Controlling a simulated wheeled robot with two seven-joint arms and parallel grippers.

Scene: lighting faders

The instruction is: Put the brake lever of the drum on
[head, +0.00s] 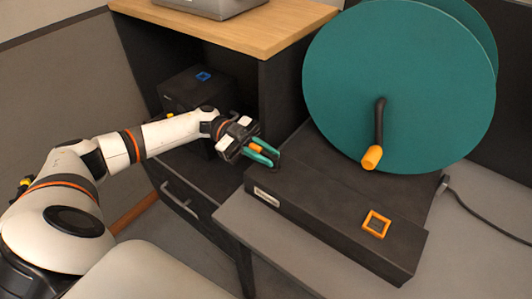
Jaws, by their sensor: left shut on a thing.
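The teal drum (390,80) stands on a black base (335,210) on the right, with a black crank (380,120) ending in an orange grip (372,157) on its face. My left gripper (265,153) is at the back left end of the base, its teal fingers shut on a small orange piece (257,149), which looks like the grip of the brake lever. The fingers hide most of the lever, so its angle cannot be told. My right gripper is out of view.
An orange-framed square (376,224) sits on the base's right front part. A wooden-topped cabinet (235,28) stands behind my left arm, with a black box (195,88) on its shelf. A cable (485,212) runs off right. Grey table surface (290,250) lies in front.

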